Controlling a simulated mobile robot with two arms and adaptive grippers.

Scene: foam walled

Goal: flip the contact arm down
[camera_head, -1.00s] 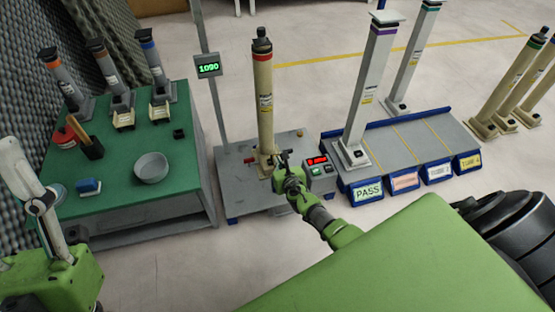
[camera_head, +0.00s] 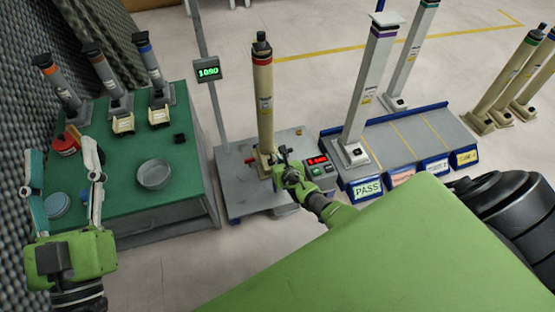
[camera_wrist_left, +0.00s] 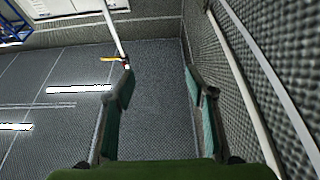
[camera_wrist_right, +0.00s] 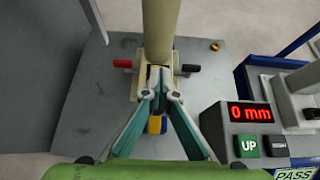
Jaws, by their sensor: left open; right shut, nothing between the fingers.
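A cream column with a red band (camera_head: 263,100) stands upright on a grey platform (camera_head: 240,195). In the right wrist view a red terminal (camera_wrist_right: 122,63) and a black terminal (camera_wrist_right: 191,68) flank its foot. A small blue and yellow part (camera_wrist_right: 156,122) shows low at the foot, partly hidden by my fingers; I cannot tell if it is the contact arm. My right gripper (camera_head: 283,158) is shut and empty, its tips close in front of the column's foot; touching is unclear. My left gripper (camera_head: 62,165) is open and empty over the green table's near left part.
A control box (camera_head: 318,168) with a red 0 mm display and an UP button stands right of the column. A post display (camera_head: 208,72) reads 1090. The green table (camera_head: 125,195) holds a bowl and several short columns. A blue-edged rack (camera_head: 425,130) is to the right.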

